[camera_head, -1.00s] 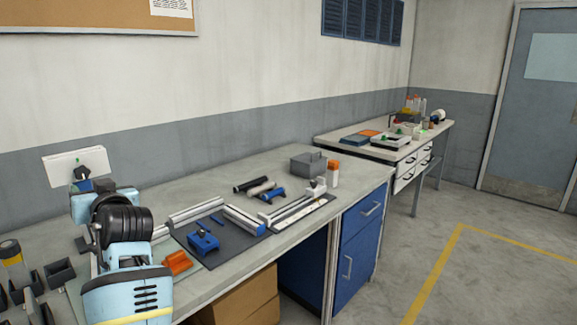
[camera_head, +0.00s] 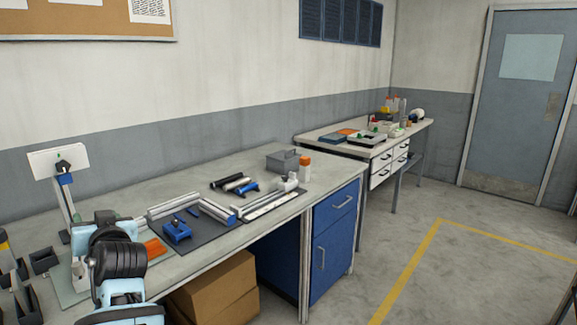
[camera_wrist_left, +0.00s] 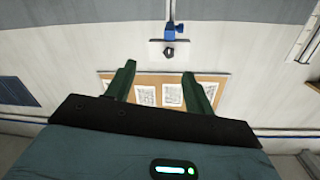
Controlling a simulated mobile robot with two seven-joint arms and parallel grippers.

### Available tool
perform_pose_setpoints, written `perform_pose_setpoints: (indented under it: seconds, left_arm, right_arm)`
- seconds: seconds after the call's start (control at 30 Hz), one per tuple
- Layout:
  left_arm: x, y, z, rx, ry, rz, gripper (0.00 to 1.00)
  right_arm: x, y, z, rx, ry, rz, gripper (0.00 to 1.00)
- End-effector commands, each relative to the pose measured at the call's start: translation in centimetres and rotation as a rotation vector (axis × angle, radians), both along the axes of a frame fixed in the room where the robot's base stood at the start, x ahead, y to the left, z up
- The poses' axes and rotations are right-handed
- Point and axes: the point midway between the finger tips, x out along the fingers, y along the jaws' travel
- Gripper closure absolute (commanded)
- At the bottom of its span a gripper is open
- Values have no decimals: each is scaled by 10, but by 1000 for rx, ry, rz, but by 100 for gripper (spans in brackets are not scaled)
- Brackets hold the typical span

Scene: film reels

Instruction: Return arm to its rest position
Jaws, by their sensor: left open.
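My left arm (camera_head: 118,262), light blue with black joint rings, rises at the lower left of the head view, in front of the workbench's near left part. Its gripper is hard to make out there. In the left wrist view my left gripper (camera_wrist_left: 158,70) shows two dark green fingers spread apart. It is open, with nothing between the fingers but the distant wall and cork board (camera_wrist_left: 158,92). My right gripper is in neither view.
On the workbench (camera_head: 215,260), a stand with a white panel (camera_head: 50,162) rises behind my left arm. A dark mat (camera_head: 210,232) holds a blue device (camera_head: 177,231) and metal rails. A grey box (camera_head: 281,162) stands farther back. The floor at right is clear.

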Motion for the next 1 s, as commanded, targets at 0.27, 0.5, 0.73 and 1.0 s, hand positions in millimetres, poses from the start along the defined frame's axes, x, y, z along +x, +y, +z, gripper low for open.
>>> perform_pose_setpoints:
  seconds: [0.27,0.5,0.73,1.0]
  left_arm:
    - [-23,-25,-103,20,130,-153,47]
    - [-78,-61,-213,-3,268,-339,47]
    - [-160,-100,-304,-78,394,-513,47]
    - [-287,-149,-382,-233,535,-690,47]
  right_arm:
    - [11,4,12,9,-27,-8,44]
    - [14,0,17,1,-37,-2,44]
    - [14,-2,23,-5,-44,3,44]
    - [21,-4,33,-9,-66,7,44]
